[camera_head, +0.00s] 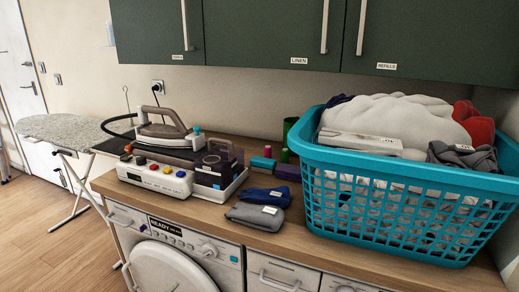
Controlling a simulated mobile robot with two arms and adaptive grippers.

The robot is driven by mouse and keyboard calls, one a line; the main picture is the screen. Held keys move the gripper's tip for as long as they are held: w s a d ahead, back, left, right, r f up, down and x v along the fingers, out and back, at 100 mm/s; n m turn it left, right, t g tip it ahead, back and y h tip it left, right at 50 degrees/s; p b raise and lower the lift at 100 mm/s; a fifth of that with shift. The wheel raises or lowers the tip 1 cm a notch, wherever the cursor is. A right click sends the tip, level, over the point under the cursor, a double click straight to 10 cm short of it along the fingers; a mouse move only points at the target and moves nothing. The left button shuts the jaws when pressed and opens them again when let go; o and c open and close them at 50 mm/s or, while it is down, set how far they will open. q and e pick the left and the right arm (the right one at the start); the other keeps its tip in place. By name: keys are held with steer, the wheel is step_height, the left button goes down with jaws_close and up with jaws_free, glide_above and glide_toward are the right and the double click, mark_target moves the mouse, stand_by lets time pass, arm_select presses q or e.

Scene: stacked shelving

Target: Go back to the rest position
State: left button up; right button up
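Neither of my grippers shows in the head view, and no part of my arms is in the picture. I cannot see whether they hold anything. The head view looks at a wooden counter (259,240) with laundry things on it. A teal basket (400,217) heaped with cloth stands at the right end.
Green cabinets (262,38) hang above the counter. A washing machine (165,268) stands below it. An ironing board (70,128) stands at the left, near a white door (17,70). Wooden floor (45,245) is clear at lower left. Several thread spools stand behind the cloths.

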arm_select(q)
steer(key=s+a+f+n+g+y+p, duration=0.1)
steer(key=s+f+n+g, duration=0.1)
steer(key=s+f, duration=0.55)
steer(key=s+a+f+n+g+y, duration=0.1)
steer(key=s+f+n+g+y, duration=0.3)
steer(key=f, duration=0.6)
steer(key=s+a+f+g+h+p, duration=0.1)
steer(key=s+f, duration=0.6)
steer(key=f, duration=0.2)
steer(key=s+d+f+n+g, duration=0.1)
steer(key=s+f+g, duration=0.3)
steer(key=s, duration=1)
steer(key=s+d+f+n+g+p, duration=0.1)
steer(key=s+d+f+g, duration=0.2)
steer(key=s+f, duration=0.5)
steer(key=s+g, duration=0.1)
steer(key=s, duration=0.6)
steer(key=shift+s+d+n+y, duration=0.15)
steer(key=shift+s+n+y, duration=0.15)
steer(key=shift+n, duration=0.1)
